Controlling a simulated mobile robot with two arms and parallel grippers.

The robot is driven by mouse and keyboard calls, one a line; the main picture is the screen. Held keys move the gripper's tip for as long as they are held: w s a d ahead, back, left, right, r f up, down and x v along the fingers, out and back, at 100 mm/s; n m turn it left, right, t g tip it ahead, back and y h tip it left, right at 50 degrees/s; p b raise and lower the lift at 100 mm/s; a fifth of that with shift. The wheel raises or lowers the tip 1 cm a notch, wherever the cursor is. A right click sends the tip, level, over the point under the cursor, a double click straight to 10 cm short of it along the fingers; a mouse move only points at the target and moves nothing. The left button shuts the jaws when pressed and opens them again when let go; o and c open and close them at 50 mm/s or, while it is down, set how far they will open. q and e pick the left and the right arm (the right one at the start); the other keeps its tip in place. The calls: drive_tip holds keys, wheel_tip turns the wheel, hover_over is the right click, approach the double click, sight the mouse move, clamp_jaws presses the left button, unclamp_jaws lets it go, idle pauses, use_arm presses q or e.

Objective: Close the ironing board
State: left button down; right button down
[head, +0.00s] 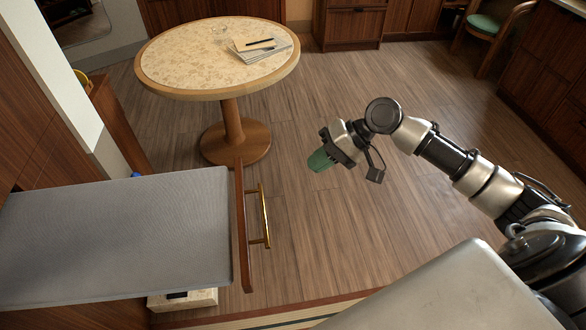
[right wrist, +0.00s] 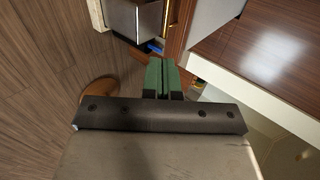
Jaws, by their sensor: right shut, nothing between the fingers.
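The ironing board (head: 120,235) is a long grey padded board reaching out level from the left side of the head view. Its free end carries an upright wooden front panel (head: 241,225) with a brass bar handle (head: 265,215). My right gripper (head: 319,161) has green fingers and is shut and empty. It is above the floor, beyond and to the right of the handle, apart from it. The shut green fingers also show in the right wrist view (right wrist: 162,78). My left gripper is not in view.
A round table (head: 180,65) on a wooden pedestal (head: 235,140) stands beyond the board, with papers and a pen (head: 262,46) on it. A white wall end (head: 60,70) and wooden cabinetry are at the left. The floor (head: 340,235) right of the handle is clear.

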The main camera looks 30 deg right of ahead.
drive_tip(key=p+x, duration=0.3)
drive_tip(key=x, duration=0.9)
drive_tip(key=shift+w+a, duration=0.2)
drive_tip(key=shift+a, duration=0.4)
drive_tip(key=shift+r, duration=0.15)
